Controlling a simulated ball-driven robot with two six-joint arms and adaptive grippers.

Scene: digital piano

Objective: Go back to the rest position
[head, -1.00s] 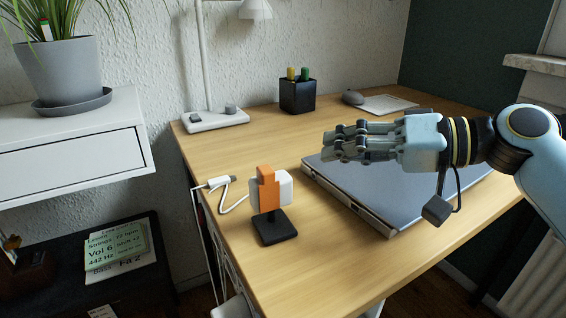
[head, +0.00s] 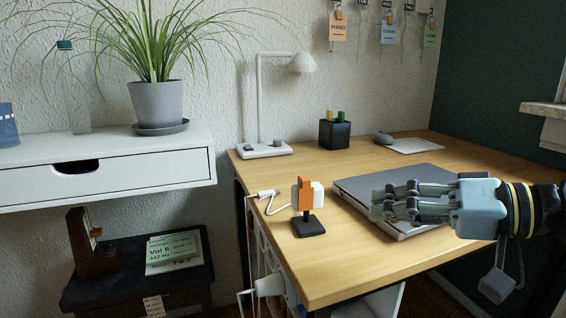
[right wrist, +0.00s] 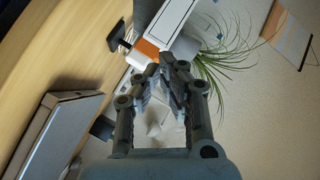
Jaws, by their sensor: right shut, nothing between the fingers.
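My right gripper (head: 384,207) comes in from the right in the head view. Its fingers are together with nothing between them, and it is in front of and above the closed grey laptop (head: 366,188) on the desk, covering part of it. In the right wrist view my right gripper (right wrist: 168,62) points away over the desk, its fingers close together. My left gripper is not in view.
The wooden desk (head: 330,270) carries an orange and white device on a black stand (head: 307,200), a white lamp (head: 262,150), and a black pen cup (head: 335,134). A potted plant (head: 156,102) stands on the white shelf (head: 110,190). The desk's front left corner is clear.

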